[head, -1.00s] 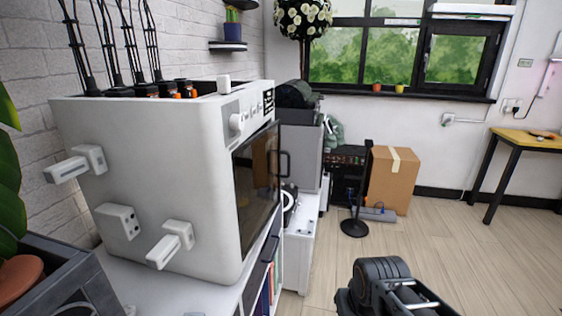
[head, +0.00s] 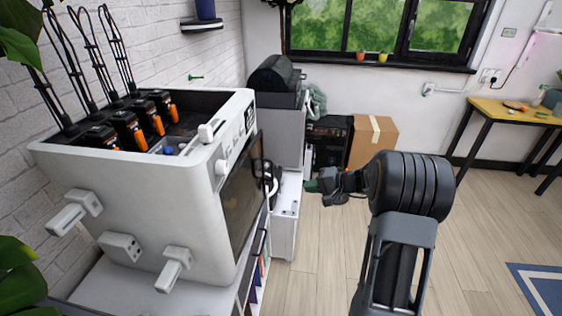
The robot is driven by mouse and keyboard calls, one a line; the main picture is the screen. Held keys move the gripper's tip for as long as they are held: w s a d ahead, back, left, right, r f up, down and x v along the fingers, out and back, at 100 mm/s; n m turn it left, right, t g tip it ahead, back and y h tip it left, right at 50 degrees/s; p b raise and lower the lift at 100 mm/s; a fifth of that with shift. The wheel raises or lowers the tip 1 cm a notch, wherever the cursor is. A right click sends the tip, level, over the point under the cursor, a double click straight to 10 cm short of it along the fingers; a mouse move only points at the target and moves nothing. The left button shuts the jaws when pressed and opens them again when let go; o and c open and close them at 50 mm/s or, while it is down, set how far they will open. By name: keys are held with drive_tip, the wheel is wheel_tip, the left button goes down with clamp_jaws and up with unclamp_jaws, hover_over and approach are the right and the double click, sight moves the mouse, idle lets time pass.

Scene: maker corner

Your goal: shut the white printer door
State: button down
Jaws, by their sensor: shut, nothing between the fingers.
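The white printer (head: 140,215) stands at the left on a white shelf unit. Its door (head: 243,200) is a dark glass panel on the right-hand side, seen at a steep slant, with a dark handle at its far edge. The panel's far edge seems to stand slightly out from the body, but the angle hides how wide any gap is. My gripper (head: 311,186) is small in the view, shut and empty, to the right of the door and apart from it, pointing left. My arm hides part of the floor behind it.
Orange-tipped black parts sit in the printer's open top. Grey equipment (head: 278,125) stands behind the printer on the white unit. A cardboard box (head: 373,142) is by the back wall. A yellow table (head: 510,112) stands at the right. The floor between is clear.

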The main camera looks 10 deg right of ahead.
drive_tip(key=w+a+f+m+t+p, duration=0.1)
drive_tip(key=w+a+p, duration=0.4)
drive_tip(key=w, duration=0.5)
drive_tip(key=a+f, duration=0.1)
drive_tip(key=a, duration=0.1)
drive_tip(key=shift+w+a+f+t, duration=0.2)
drive_tip(key=shift+w+a+t, duration=0.1)
